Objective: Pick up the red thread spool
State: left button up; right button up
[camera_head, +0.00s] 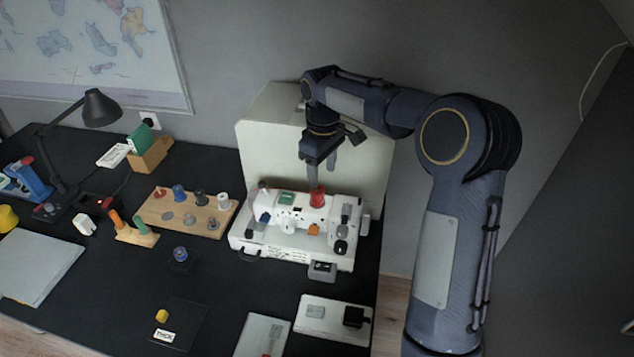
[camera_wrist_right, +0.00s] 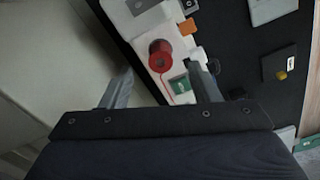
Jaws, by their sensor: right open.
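A red thread spool (camera_head: 317,198) stands on top of the white sewing machine (camera_head: 290,253). In the right wrist view the red spool (camera_wrist_right: 160,62) shows ahead of and between the fingers, with red thread trailing from it. My right gripper (camera_head: 320,163) is open and empty, pointing down just above the spool. It also frames the wrist view (camera_wrist_right: 162,68), one finger to each side. A gap seems to remain between fingers and spool. My left gripper is not in view.
A cream case (camera_head: 275,130) stands close behind the machine and my right gripper. A wooden rack (camera_head: 150,216) with several spools, one red, is at left. A desk lamp (camera_head: 98,108) is farther left. Flat trays lie in front; dark desk between is partly clear.

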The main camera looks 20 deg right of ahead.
aim_at(319, 191)
jog(key=f, duration=0.2)
jog(key=f+p, duration=0.1)
jog(key=f, duration=0.4)
jog(key=shift+w+a+f, duration=0.2)
jog(key=shift+w+f, duration=0.2)
jog(key=shift+c, duration=0.4)
jog(key=c, duration=1)
